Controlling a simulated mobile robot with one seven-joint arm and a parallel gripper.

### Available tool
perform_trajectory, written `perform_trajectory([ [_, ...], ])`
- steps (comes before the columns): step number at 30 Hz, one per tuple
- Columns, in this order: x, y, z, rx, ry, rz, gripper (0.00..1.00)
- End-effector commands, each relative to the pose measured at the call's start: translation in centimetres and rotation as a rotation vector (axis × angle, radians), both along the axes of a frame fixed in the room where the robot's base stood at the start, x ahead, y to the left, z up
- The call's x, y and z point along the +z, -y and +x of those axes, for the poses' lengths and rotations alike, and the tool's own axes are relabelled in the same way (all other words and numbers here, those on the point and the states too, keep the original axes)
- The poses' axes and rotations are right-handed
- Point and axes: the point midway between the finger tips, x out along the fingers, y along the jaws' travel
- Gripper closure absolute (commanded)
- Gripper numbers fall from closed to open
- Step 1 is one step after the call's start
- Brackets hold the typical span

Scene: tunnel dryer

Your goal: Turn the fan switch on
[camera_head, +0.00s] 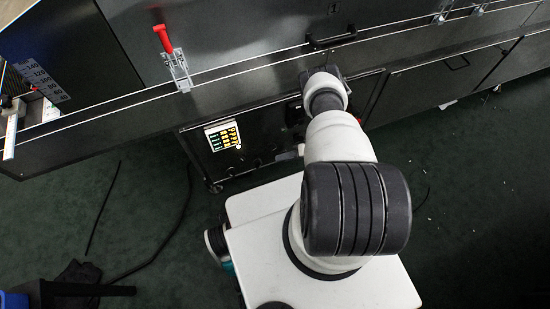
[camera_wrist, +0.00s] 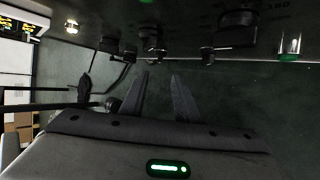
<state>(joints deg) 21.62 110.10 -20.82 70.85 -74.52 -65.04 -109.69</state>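In the wrist view the dark control panel (camera_wrist: 180,12) runs along the top. Several black rotary knobs or switches stick out of it: a large one (camera_wrist: 238,28), one in the middle (camera_wrist: 151,40) and one at the left (camera_wrist: 110,43). A metal-ringed green button (camera_wrist: 290,45) is at the right. I cannot tell which is the fan switch, as no label is readable. My gripper (camera_wrist: 160,76) has its two fingers apart, with nothing between them, and the fingertips appear just short of the knobs. In the head view my arm hides the gripper and most switches.
A lit yellow-and-green display (camera_head: 223,136) is on the machine front, left of my arm. A red-handled clamp (camera_head: 164,40) and a black handle (camera_head: 331,39) are above. Floor at right is mostly clear.

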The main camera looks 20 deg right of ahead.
Motion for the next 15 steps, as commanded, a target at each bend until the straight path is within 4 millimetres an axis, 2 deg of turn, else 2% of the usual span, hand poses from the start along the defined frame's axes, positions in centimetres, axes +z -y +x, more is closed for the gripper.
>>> perform_trajectory([
  [1,0.8,0.6,-0.4,-0.003,-0.001,-0.001,0.71],
  [6,2.0,1.7,-1.1,0.000,0.000,0.000,0.71],
  [15,2.2,2.0,-1.3,0.001,-0.001,0.000,0.71],
])
